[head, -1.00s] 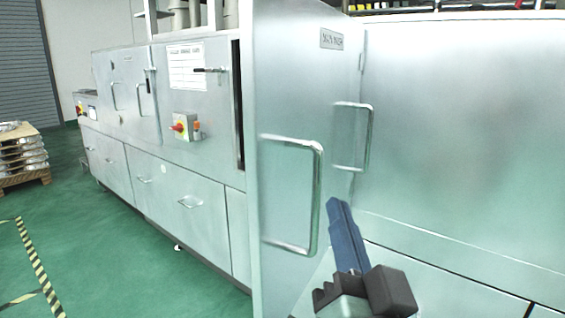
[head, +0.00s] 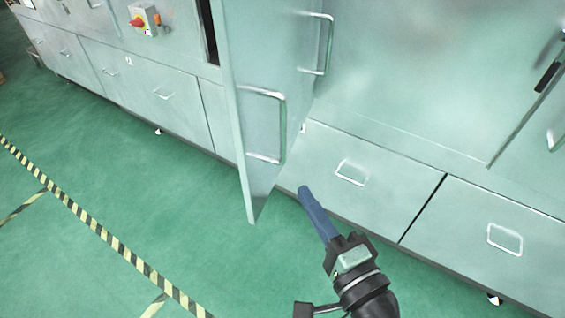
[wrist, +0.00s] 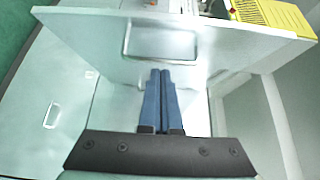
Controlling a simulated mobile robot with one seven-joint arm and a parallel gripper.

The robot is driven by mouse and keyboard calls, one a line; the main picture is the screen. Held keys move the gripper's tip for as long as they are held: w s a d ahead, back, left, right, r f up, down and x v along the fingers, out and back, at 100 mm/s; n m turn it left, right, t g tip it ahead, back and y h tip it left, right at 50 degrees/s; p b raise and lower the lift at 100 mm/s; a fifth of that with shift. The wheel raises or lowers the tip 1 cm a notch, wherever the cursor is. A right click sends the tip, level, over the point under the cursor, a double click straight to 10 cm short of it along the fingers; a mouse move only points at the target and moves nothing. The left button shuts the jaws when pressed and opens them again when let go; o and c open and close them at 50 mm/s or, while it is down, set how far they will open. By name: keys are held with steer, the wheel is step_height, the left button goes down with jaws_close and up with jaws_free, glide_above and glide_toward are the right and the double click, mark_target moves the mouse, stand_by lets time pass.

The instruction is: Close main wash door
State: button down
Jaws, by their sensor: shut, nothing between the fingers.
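The main wash door (head: 255,70) is a tall metal panel that stands open, jutting out from the washing machine over the floor. A bar handle (head: 282,125) is on its right-hand face. My gripper (head: 304,190) has its blue fingers closed together and empty, to the right of the door and below its handle in the head view. In the wrist view the door (wrist: 95,38) spans the top with its handle (wrist: 160,40), and my gripper (wrist: 161,72) points toward it just below the handle. I cannot tell whether the fingertips touch the door.
A second bar handle (head: 320,45) shows near the door's inner edge. Lower drawers with handles (head: 350,172) line the machine's base on the right. A control box with a red switch (head: 143,20) is at upper left. Green floor with yellow-black tape (head: 100,230) is clear at left.

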steer(key=p, duration=0.2)
glide_toward(253, 141)
steer(key=w+d, duration=0.2)
steer(key=w, duration=0.1)
steer(key=w+a+p, duration=0.1)
steer(key=w+a, duration=0.1)
steer(key=a, duration=0.1)
steer(key=shift+w, duration=0.15)
steer(key=shift+w+a+f, duration=0.1)
steer(key=shift+w+a, duration=0.1)
steer(key=shift+a, duration=0.2)
